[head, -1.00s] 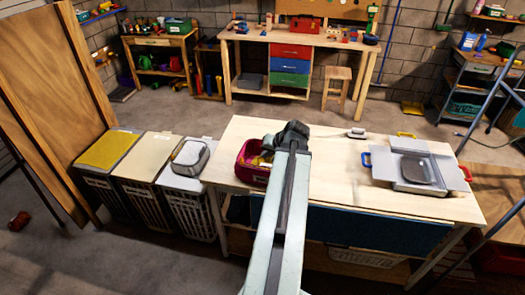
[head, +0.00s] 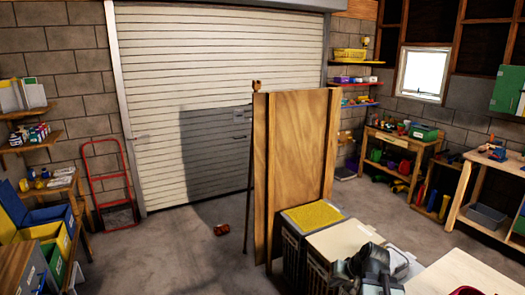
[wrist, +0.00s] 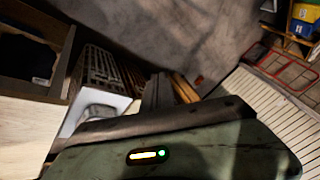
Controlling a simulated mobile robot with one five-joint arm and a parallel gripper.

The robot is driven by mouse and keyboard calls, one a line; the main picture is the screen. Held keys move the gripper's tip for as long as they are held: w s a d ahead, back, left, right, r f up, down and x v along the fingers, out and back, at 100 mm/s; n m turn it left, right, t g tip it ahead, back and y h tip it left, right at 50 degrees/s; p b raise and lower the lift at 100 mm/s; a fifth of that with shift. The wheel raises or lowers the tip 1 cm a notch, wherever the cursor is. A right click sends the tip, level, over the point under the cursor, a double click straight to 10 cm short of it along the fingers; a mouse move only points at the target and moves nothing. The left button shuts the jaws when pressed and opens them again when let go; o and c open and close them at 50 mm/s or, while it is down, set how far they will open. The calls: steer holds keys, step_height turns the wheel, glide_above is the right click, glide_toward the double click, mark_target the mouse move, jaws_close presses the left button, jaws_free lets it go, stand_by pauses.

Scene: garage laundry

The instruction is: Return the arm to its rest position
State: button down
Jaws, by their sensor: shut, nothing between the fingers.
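My gripper (head: 350,272) shows as a dark grey shape at the lower edge of the head view, in front of the lidded laundry hampers. It is shut and holds nothing. In the wrist view, its dark fingers (wrist: 158,92) point away over the floor beside the hampers. Most of my arm is out of the head view.
Hampers with a yellow top (head: 312,214) and a cream top (head: 342,241) stand close to my gripper, by wooden panels (head: 295,145). The pale worktable (head: 455,275) is at the lower right. A red can-like object (head: 221,229) lies on the open floor. A red hand truck (head: 108,185) leans at the left wall.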

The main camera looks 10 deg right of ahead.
steer(key=s+a+f+n+g+b, duration=0.1)
steer(key=a+f+n+g, duration=0.1)
steer(key=a, duration=0.8)
steer(key=a+f+n+g, duration=0.1)
steer(key=a+f+n, duration=0.1)
steer(key=a, duration=0.7)
steer(key=s, duration=0.1)
steer(key=s+g+h, duration=0.1)
steer(key=s, duration=0.1)
steer(key=s+f+g+h, duration=0.1)
steer(key=s, duration=0.1)
steer(key=shift+s, duration=0.1)
steer(key=shift+d, duration=0.1)
